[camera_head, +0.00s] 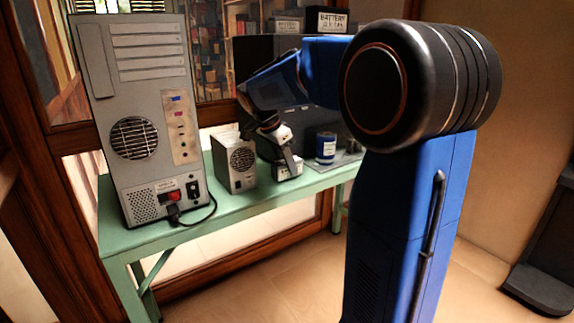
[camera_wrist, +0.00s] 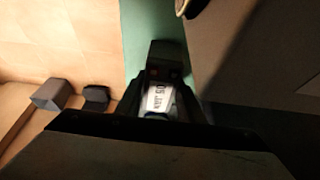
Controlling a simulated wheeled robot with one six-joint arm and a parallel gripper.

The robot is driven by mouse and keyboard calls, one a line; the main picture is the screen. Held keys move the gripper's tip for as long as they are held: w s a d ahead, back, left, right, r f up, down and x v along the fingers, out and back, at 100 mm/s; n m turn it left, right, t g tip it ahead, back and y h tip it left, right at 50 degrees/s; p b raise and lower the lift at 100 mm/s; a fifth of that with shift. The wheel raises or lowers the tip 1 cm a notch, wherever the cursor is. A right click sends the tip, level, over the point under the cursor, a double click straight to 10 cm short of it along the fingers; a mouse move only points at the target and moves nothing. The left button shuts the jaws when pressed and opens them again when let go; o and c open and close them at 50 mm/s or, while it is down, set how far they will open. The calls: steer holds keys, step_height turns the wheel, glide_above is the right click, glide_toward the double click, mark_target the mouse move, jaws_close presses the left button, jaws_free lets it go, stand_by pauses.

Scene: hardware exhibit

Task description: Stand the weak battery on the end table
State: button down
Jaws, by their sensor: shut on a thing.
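My gripper (camera_head: 287,160) is low over the green table (camera_head: 235,203), between a small grey vented unit and a blue can. It is shut on a small white-labelled block (camera_head: 287,171), whose printed label also shows between the fingers in the wrist view (camera_wrist: 158,97). The label is too blurred to read, so I cannot tell if this is the weak battery. I cannot tell whether the block touches the table. The blue can (camera_head: 326,148) with a white label stands upright to the right. My arm hides the table's right end.
A tall grey computer case (camera_head: 140,120) with a black cable stands at the table's left. The small grey vented unit (camera_head: 235,163) stands close left of my gripper. A box marked BATTERY (camera_head: 332,20) is at the back. The front strip of the table is clear.

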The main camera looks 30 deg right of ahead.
steer(key=shift+f, duration=0.3)
steer(key=c, duration=1.1)
jaws_free()
